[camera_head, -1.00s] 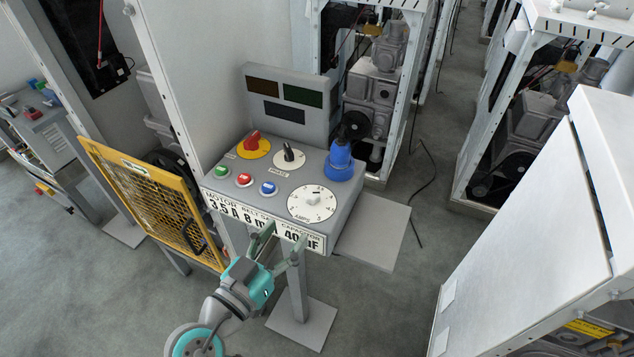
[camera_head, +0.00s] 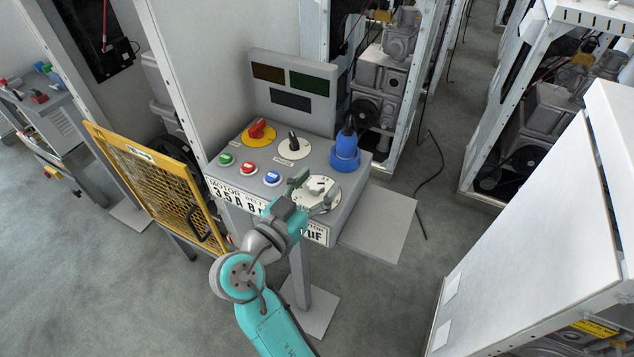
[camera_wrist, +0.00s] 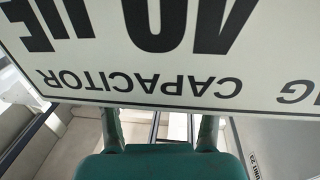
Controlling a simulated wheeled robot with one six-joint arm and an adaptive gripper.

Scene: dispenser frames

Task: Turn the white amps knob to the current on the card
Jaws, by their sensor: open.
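The amps dial (camera_head: 308,203) is a round white plate at the front right of the grey sloped panel. Its small white knob (camera_head: 320,186) shows in part. My gripper (camera_head: 314,188) is open at the dial, its two green fingers to either side of the knob in the picture; I cannot tell whether they touch it. The card (camera_head: 231,198) along the panel's front edge reads MOTOR 3.5 A at left; my gripper covers its middle. In the wrist view the card (camera_wrist: 215,100) hangs close and upside down, showing CAPACITOR and hiding the fingertips and knob.
The panel also bears a red knob (camera_head: 257,129) on yellow, a black selector (camera_head: 293,143), a blue plug (camera_head: 345,152) and green, red and blue buttons. A yellow mesh guard (camera_head: 150,185) stands left. A white cabinet (camera_head: 540,230) stands right, with open floor between.

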